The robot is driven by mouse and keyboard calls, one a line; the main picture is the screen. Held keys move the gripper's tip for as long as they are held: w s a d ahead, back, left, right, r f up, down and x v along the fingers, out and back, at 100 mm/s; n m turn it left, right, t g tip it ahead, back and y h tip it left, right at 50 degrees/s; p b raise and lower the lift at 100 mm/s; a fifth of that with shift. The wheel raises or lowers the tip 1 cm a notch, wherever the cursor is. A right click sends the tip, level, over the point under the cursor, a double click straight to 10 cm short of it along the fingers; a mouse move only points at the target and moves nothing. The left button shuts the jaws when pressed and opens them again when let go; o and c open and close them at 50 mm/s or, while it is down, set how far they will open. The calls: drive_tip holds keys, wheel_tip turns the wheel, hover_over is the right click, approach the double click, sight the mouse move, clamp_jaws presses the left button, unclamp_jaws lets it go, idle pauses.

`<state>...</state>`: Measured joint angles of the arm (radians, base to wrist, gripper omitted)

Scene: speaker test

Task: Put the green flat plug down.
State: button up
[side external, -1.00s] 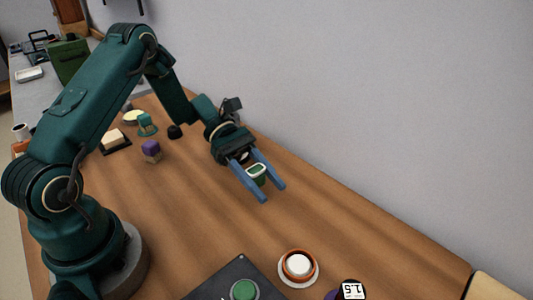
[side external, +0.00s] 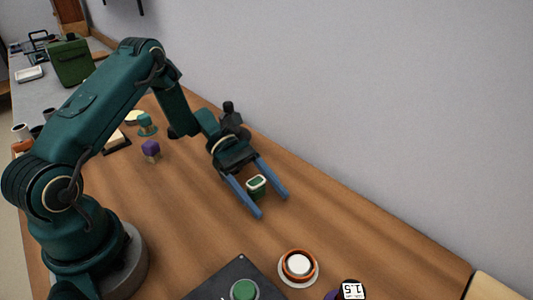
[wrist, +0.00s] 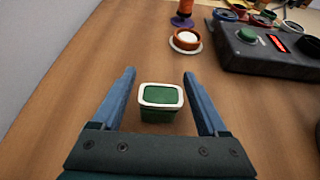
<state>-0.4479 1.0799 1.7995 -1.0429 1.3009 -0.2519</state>
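The green flat plug (side external: 257,189) is a small green block with a pale rim around its top. It appears to stand upright on the wooden table, and it also shows in the wrist view (wrist: 160,97). My gripper (side external: 271,204) is open and low over the table, with its two blue fingers on either side of the plug. In the wrist view my gripper (wrist: 159,74) shows a clear gap between each finger and the plug, so neither touches it. The plug's underside is hidden.
A white-topped orange round piece on a saucer (side external: 315,272) and a dark box with a green button (side external: 244,290) are at the front. A purple block (side external: 151,149) and other small items are at the back left. A wall (side external: 400,100) borders the right. Table around the plug is clear.

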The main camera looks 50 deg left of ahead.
drive_tip(key=shift+a+r, duration=0.2)
drive_tip(key=v, duration=0.4)
drive_tip(key=shift+a+r, duration=0.1)
drive_tip(key=shift+a, duration=0.3)
wheel_tip(320, 180, up, 7)
drive_tip(key=s+r+m+t+y, duration=0.2)
drive_tip(key=s+m+y, duration=0.4)
drive_tip(key=m, duration=0.3)
drive_tip(key=s+d+r+m+t+y, duration=0.1)
drive_tip(key=s+r+m+t+y, duration=0.2)
drive_tip(key=s+m+y, duration=0.4)
drive_tip(key=shift+s+r+m+t, duration=0.3)
drive_tip(key=shift+s+r+m, duration=0.05)
drive_tip(key=shift+m, duration=0.65)
